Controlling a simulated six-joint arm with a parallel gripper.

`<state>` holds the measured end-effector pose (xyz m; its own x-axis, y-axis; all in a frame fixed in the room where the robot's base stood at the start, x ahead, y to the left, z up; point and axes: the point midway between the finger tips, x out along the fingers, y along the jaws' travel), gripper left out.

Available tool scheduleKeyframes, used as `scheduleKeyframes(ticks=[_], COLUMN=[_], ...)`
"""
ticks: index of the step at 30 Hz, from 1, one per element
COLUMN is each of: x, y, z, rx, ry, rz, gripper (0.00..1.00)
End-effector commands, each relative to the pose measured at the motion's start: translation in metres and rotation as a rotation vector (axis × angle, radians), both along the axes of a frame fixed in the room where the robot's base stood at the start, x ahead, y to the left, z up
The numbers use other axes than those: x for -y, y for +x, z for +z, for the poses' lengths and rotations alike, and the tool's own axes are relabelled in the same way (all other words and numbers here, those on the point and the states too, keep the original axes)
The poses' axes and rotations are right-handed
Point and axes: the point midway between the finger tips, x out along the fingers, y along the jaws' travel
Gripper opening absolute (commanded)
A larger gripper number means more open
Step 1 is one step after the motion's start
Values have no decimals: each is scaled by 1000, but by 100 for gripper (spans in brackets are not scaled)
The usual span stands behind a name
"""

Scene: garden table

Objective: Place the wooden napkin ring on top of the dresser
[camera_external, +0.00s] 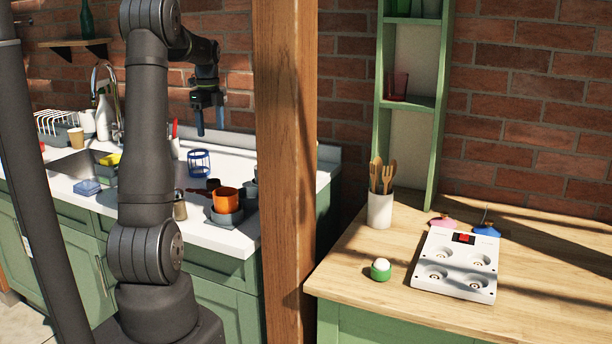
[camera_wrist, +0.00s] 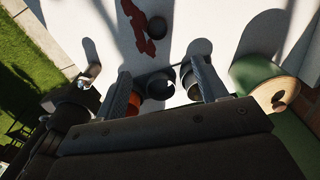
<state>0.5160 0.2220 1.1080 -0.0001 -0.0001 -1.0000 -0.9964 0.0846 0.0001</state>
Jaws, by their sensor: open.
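I cannot make out the wooden napkin ring with certainty in either view. The likely dresser is the green cabinet with a wooden top (camera_external: 345,275) at the right of the external view. My gripper (camera_external: 210,124) is open and hangs above the white counter, to the left of the wooden post. In the wrist view my gripper (camera_wrist: 163,78) shows two spread fingers with a dark round vessel (camera_wrist: 160,82) below and between them. A tan round thing (camera_wrist: 275,94) lies to the right of the fingers; I cannot tell what it is.
A thick wooden post (camera_external: 286,170) stands between the two counters.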

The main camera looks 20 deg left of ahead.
Motion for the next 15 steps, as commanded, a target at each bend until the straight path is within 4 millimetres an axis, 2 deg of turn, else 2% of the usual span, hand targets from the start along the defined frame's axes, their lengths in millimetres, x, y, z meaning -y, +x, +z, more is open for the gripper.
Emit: scheduleKeyframes(ticks=[3,8,11,15], x=[-1,-2,-1,-1], y=[1,1,0,0], z=[4,-1,-17,-48], rx=[1,-1,-3,-4], ry=[1,-1,-2,-3], rz=[-112,-170,-172,-170], gripper=[66,66,66,66])
